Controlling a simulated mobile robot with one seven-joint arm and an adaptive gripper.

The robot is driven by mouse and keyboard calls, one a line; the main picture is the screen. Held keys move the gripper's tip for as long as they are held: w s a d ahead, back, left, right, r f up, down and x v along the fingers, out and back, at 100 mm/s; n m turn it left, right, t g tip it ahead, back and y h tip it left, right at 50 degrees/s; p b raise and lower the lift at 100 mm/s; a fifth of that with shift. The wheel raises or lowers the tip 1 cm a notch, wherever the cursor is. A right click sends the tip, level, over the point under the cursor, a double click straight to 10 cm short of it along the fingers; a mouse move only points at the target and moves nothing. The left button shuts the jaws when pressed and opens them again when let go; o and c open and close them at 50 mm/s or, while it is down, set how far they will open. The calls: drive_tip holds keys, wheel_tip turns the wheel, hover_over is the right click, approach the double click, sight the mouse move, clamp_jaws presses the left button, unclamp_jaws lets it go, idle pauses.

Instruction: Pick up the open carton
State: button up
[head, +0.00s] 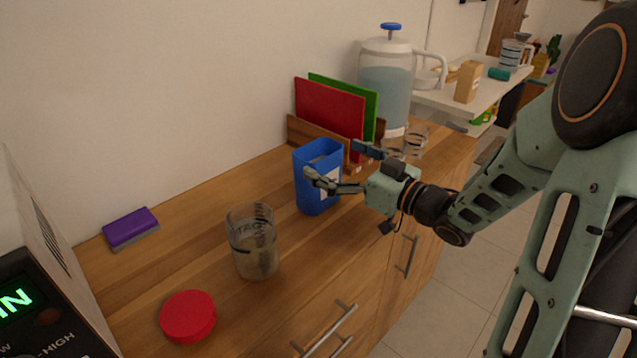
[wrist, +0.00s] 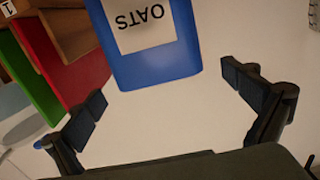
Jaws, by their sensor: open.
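The open carton (head: 313,187) is a blue, open-topped box standing upright on the wooden counter. In the wrist view the carton (wrist: 160,62) shows a white label reading OATS, upside down. My gripper (head: 335,162) is at the carton's right side, with its fingers spread. One finger shows in front of the carton in the head view. In the wrist view my gripper (wrist: 165,86) is open and empty, with a finger on each side of the carton's near edge. No contact is visible there. The label is partly hidden by a finger in the head view.
A glass jar (head: 253,242) and red lid (head: 188,316) stand to the carton's front left. Red (head: 328,112) and green (head: 352,96) boards and a water dispenser (head: 385,80) stand behind. A purple sponge (head: 131,228) lies by the wall.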

sight(308, 145)
drive_tip(key=x, duration=0.4)
drive_tip(key=shift+w+a+b, duration=0.15)
drive_tip(key=shift+w+b, duration=0.05)
drive_tip(key=shift+b, duration=0.15)
drive_tip(key=shift+c, duration=0.4)
drive_tip(key=c, duration=1.8)
drive_tip(key=shift+c, duration=0.8)
drive_tip(key=shift+r, duration=0.15)
